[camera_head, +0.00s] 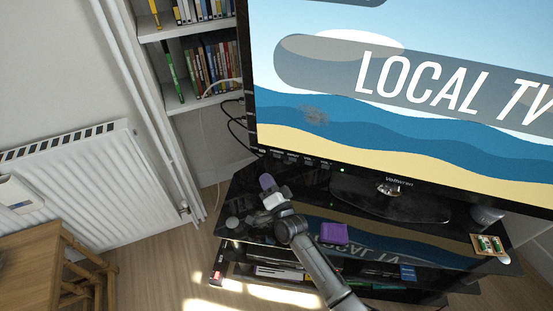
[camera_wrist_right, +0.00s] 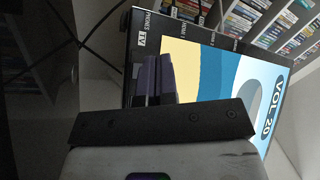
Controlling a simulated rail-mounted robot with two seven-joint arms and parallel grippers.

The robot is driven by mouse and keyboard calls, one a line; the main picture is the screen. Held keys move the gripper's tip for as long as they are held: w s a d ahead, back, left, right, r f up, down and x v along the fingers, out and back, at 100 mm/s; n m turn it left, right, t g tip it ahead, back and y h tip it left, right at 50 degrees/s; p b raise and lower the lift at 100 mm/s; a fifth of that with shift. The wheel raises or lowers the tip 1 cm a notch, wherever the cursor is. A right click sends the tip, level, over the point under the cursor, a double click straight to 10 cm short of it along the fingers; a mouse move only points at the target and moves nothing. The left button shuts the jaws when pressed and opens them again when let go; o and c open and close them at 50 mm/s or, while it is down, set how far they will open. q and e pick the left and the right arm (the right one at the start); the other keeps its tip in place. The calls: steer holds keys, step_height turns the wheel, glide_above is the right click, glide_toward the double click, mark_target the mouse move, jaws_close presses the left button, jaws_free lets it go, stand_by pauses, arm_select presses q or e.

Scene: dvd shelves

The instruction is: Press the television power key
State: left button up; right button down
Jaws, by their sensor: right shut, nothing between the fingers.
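The television (camera_head: 400,110) stands on a glossy black stand, its screen lit with "LOCAL TV". Small labelled keys (camera_head: 292,160) line the left part of its lower bezel, with a green light (camera_head: 342,170) to their right. The labels are too small to tell which is the power key. My right gripper (camera_head: 267,182) is shut and empty, just below the bezel's left end, apparently apart from it. In the right wrist view its purple fingers (camera_wrist_right: 158,78) overlap the television's edge (camera_wrist_right: 140,45), and the screen reads "VOL 20". My left gripper is not in view.
The black stand (camera_head: 240,200) holds a purple box (camera_head: 333,233) and, at right, a small tray with green items (camera_head: 488,244). Shelves of discs (camera_head: 210,62) stand behind left. A radiator (camera_head: 90,180) and wooden stool (camera_head: 35,260) are at left.

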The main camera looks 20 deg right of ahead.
mark_target(277, 156)
steer(key=w+d+b, duration=0.2)
steer(key=w, duration=0.1)
steer(key=shift+w+d+f+b, duration=0.1)
steer(key=shift+d+f+b, duration=0.05)
steer(key=shift+d+b, duration=0.2)
steer(key=shift+w+d+b, duration=0.45)
steer(key=shift+w+d, duration=0.15)
steer(key=shift+w, duration=0.15)
steer(key=shift+w+d, duration=0.1)
steer(key=shift+w, duration=0.05)
stand_by(1.4)
steer(key=shift+w+d, duration=0.2)
steer(key=shift+w+d+b, duration=0.2)
steer(key=shift+w+b, duration=0.05)
steer(key=shift+b, duration=0.25)
stand_by(0.5)
steer(key=shift+r, duration=0.2)
steer(key=shift+s+a+p, duration=0.5)
steer(key=shift+s+p, duration=0.1)
steer(key=shift+p, duration=0.1)
